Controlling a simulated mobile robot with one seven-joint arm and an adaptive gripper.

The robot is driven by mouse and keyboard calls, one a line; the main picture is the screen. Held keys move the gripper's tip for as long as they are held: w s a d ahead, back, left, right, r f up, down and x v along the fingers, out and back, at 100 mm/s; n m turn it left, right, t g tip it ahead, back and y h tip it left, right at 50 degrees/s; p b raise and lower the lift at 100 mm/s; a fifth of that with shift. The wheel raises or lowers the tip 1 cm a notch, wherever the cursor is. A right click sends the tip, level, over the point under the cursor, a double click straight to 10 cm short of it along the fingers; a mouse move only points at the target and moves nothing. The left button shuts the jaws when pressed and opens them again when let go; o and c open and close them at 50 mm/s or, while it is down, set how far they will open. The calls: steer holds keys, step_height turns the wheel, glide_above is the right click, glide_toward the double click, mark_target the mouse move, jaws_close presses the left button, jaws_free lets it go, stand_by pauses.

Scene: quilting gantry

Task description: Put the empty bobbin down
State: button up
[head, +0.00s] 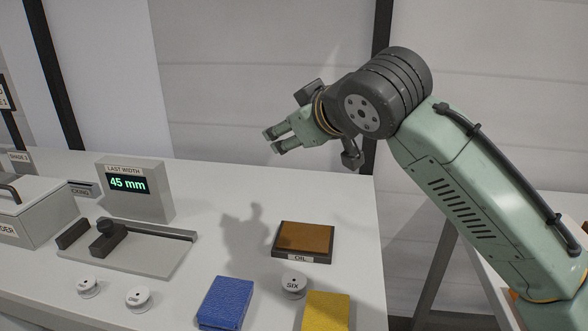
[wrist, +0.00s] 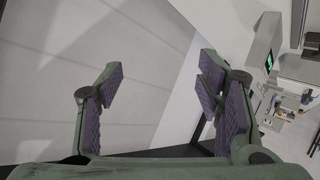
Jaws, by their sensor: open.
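My gripper (head: 273,140) is raised well above the table, left of my forearm. In the wrist view its two fingers (wrist: 161,75) stand wide apart with nothing between them. On the white table (head: 217,273) are three small white round pieces that look like bobbins or spools. One (head: 88,288) and another (head: 137,300) lie at the front left. The third (head: 294,286), marked SIX, stands in front of the oil pad. I cannot tell which, if any, is the empty bobbin.
A brown-topped oil pad (head: 304,238) lies near the right table edge. A blue block (head: 225,302) and a yellow block (head: 326,312) lie in front. A display reading 45 mm (head: 135,190), a grey plate fixture (head: 150,254) and a grey box (head: 36,222) stand left.

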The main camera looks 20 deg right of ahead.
steer(key=s+a+f+g+y, duration=0.1)
steer(key=s+a+f+g, duration=0.1)
steer(key=s+f+g, duration=0.45)
steer(key=g, duration=0.2)
glide_toward(293, 279)
steer(key=f, duration=0.1)
steer(key=w+f+p, duration=0.1)
steer(key=shift+w+d+f+y, duration=0.15)
steer(key=shift+d+f+y, duration=0.15)
steer(key=shift+y, duration=0.1)
steer(key=shift+p+x, duration=0.7)
steer(key=shift+x, duration=2.3)
steer(key=shift+a, duration=0.15)
steer(key=shift+c, duration=0.2)
steer(key=c, duration=0.9)
